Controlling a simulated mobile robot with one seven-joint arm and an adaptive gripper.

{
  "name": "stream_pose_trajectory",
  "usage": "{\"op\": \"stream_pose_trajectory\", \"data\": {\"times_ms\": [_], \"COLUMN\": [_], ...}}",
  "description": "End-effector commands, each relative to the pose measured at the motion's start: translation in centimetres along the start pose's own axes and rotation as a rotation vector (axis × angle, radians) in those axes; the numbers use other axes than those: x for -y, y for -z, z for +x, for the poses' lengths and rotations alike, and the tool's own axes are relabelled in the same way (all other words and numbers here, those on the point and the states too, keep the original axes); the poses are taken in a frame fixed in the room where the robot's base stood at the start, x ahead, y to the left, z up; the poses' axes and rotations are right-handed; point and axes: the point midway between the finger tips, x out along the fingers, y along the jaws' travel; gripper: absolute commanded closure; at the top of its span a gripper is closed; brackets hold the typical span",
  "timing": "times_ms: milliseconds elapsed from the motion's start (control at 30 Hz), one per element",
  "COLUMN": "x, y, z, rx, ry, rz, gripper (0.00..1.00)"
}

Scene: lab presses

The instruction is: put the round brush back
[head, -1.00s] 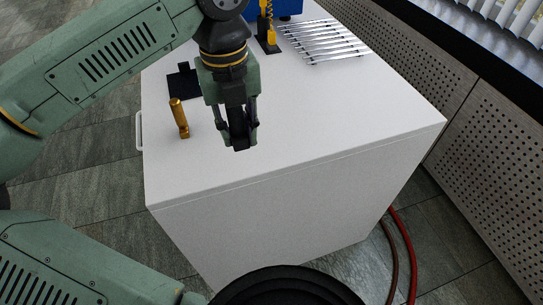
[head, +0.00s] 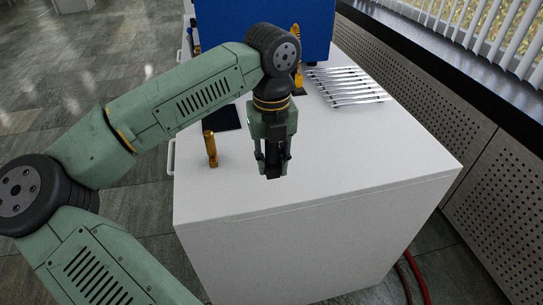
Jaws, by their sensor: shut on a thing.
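My gripper (head: 273,168) points down above the front part of the white bench top (head: 340,140). It is shut on a dark thing (head: 273,160) that shows as a narrow black block between the fingers. Most of it is hidden by the fingers, and I cannot tell whether it is the round brush. A gold-brown cylinder with a wider top (head: 210,148) stands upright on the bench, left of my gripper and apart from it. A yellow tool (head: 297,70) stands upright at a dark stand behind my arm.
A black mat (head: 226,118) lies left of my gripper. Several silver wrenches (head: 350,86) lie in a row at the back right. A large blue box (head: 225,22) stands at the back. The bench's front right is clear. A perforated cabinet (head: 490,180) stands to the right.

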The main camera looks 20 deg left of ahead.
Motion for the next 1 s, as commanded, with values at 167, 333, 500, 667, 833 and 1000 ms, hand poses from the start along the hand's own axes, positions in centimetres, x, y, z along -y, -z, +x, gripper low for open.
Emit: {"op": "stream_pose_trajectory", "data": {"times_ms": [167, 333, 500, 667, 833, 1000], "x": [0.6, 0.6, 0.6, 0.6, 0.6, 0.6], "y": [-2.9, -3.5, -3.4, -3.5, -3.4, -3.4], "z": [0.1, 0.7, 2.8, 3.9, 3.9, 4.2], "rx": [-0.001, -0.001, -0.003, 0.001, 0.001, 0.0], "ry": [0.0, -0.001, 0.0, -0.001, -0.001, -0.001], "rz": [-0.001, 0.001, 0.001, -0.001, -0.001, 0.0], "gripper": [1.0, 1.0, 1.0, 1.0, 1.0, 0.74]}}
